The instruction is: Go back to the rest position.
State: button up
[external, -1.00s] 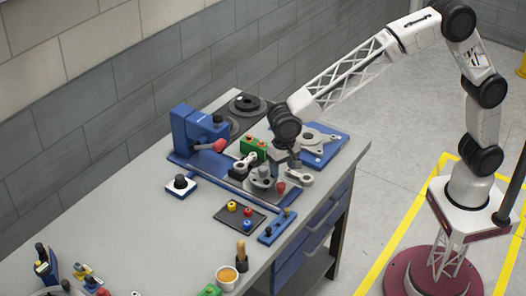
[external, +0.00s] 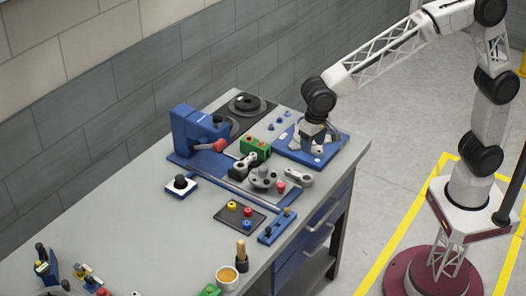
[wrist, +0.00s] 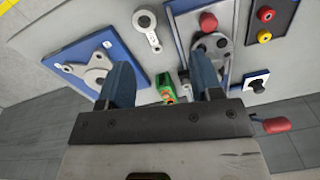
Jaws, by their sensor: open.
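My gripper (external: 318,138) hangs over the blue plate (external: 288,145) at the far right of the bench in the external view. Its two blue-grey fingers (wrist: 163,82) stand wide apart in the wrist view, with no held part visible between them. The blue plate with its grey lobed bracket (wrist: 97,75) shows at left in the wrist view. In the external view my gripper hides part of that bracket. The chassis fixture with a round grey part (external: 262,180) is left of and nearer than my gripper. The height of my fingertips above the plate is hard to tell.
A blue press (external: 190,130) with a red-ended handle (external: 219,145) stands left of my gripper. A green block (external: 258,147), a grey link (external: 299,178) and a dark mat (external: 228,217) with coloured knobs lie nearby.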

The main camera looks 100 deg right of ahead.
jog(key=s+d+r+n+t, duration=0.1)
jog(key=s+r+n, duration=0.25)
jog(key=s, duration=0.85)
jog(key=s+d+r+n, duration=0.2)
jog(key=s+r, duration=0.2)
jog(key=s, duration=0.7)
jog(key=s+f+n, duration=0.1)
jog(key=s+n, duration=0.1)
jog(key=s, duration=0.8)
jog(key=s+d+f+n+t, duration=0.1)
jog(key=s+f+n, duration=0.1)
jog(key=s, duration=0.8)
jog(key=shift+s+f+n, duration=0.2)
jog(key=shift+s+n, duration=0.2)
jog(key=shift+n, duration=0.15)
